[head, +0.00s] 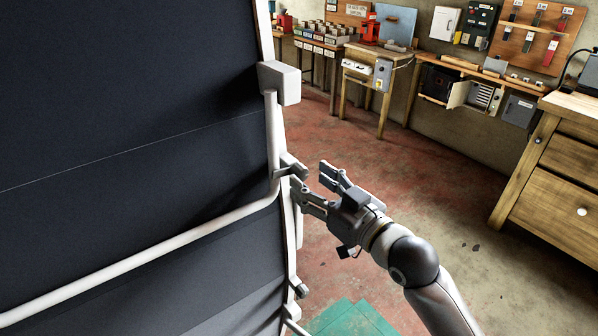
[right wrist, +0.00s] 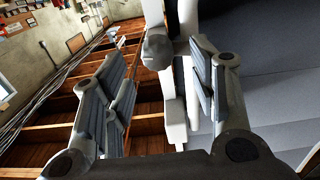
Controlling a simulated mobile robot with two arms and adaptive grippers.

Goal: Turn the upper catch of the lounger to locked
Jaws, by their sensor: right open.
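The lounger (head: 130,90) stands folded up at the left of the head view, with dark fabric and a white tube frame. Its upper catch (head: 290,171), a small grey lever, sits on the frame's right edge and sticks out to the right. My right gripper (head: 312,180) is open beside the catch, its fingers pointing at the frame. In the right wrist view, a grey rounded catch end (right wrist: 158,48) shows between the open fingers, closer to the right one; I cannot tell whether they touch. A lower grey fitting (head: 301,290) shows further down the frame. My left gripper is out of view.
A white block (head: 280,83) sits on the frame above the catch. A green mat (head: 352,318) lies on the red-grey floor below. Workbenches stand along the back wall, and a wooden drawer cabinet (head: 560,165) is at the right. The floor between is clear.

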